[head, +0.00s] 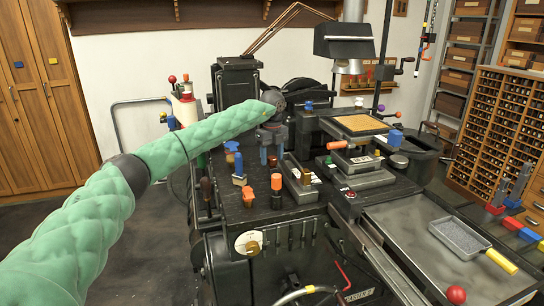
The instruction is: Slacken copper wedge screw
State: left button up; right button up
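My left gripper (272,156) points down over the black top of the type caster (250,212), near its middle. It is small and dark here, and I cannot tell whether its fingers are apart or closed on something. A small copper-coloured screw head (306,177) stands on a grey metal block (296,187), to the right of and nearer than the gripper. I cannot tell for sure that it is the wedge screw. A copper-coloured knob (253,247) also sits on a white dial on the machine's front. My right gripper is not in view.
Several handles crowd the machine top, among them a blue one (239,180) and an orange-capped one (277,182). A raised casting unit (357,125) stands to the right. A metal tray table (430,245) holds a yellow-handled pan (460,236) and a red ball (456,295).

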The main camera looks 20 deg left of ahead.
aim_at(272, 157)
pick_arm(q)
jog(key=shift+r, duration=0.2)
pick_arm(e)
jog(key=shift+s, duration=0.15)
pick_arm(q)
jog(key=shift+r, duration=0.55)
notch_tip(272, 157, up, 6)
jog(key=shift+f+b, duration=0.15)
jog(key=shift+b, duration=0.55)
jog(key=shift+r, duration=0.3)
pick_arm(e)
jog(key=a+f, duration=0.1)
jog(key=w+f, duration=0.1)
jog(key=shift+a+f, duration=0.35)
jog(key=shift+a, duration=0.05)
